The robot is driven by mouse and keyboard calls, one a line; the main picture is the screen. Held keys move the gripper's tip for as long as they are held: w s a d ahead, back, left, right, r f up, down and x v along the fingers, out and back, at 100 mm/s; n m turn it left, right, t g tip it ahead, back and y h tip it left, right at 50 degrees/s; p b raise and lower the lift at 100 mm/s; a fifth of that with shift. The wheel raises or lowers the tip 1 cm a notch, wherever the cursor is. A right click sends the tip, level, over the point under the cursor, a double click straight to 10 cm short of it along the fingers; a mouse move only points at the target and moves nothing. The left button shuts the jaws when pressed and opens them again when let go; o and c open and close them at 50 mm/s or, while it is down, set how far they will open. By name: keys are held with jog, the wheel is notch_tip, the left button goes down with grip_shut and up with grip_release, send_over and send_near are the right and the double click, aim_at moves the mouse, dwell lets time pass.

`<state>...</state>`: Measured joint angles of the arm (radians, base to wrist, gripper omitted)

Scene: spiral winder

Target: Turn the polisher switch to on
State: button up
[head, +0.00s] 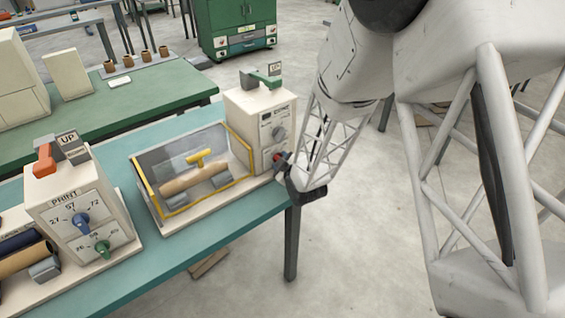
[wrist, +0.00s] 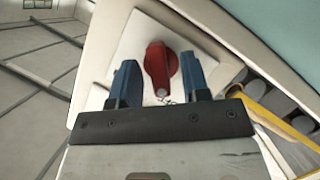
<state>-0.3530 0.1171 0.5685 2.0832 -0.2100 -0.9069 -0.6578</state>
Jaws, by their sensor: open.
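The red switch knob (wrist: 160,68) sits on a pale panel in the wrist view, its narrow grip lying roughly along the picture's upright. My gripper (wrist: 158,75) is open, with one blue finger on each side of the knob; whether they touch it I cannot tell. In the head view my gripper (head: 284,164) is at the lower front of the right-hand cream control box (head: 245,106), mostly hiding the red knob. The box's lettering is too small to read surely.
A roller unit with a yellow-edged guard (head: 145,184) adjoins the box on the left. Further left stands a cream box marked PRINT (head: 68,205) with blue and green knobs. Both stand on a teal bench (head: 215,238). Open floor lies to the right.

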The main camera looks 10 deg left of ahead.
jog(key=shift+c, duration=0.4)
jog(key=c, duration=0.5)
jog(key=shift+m, duration=0.3)
jog(key=shift+w+d+m+g+y, duration=0.1)
jog(key=shift+m+g+y, duration=0.6)
jog(key=shift+m, duration=0.4)
jog(key=m+g, duration=0.1)
jog(key=m, duration=0.1)
jog(key=shift+m+g+y, duration=0.3)
jog(key=shift+g+y, duration=0.1)
jog(key=m+g+y, duration=0.1)
jog(key=m, duration=0.2)
jog(key=shift+w+d+y, duration=0.1)
jog(key=shift+y, duration=0.3)
jog(key=shift+m+g+y, duration=0.5)
jog(key=shift+m+y, duration=0.2)
jog(key=shift+m, duration=0.5)
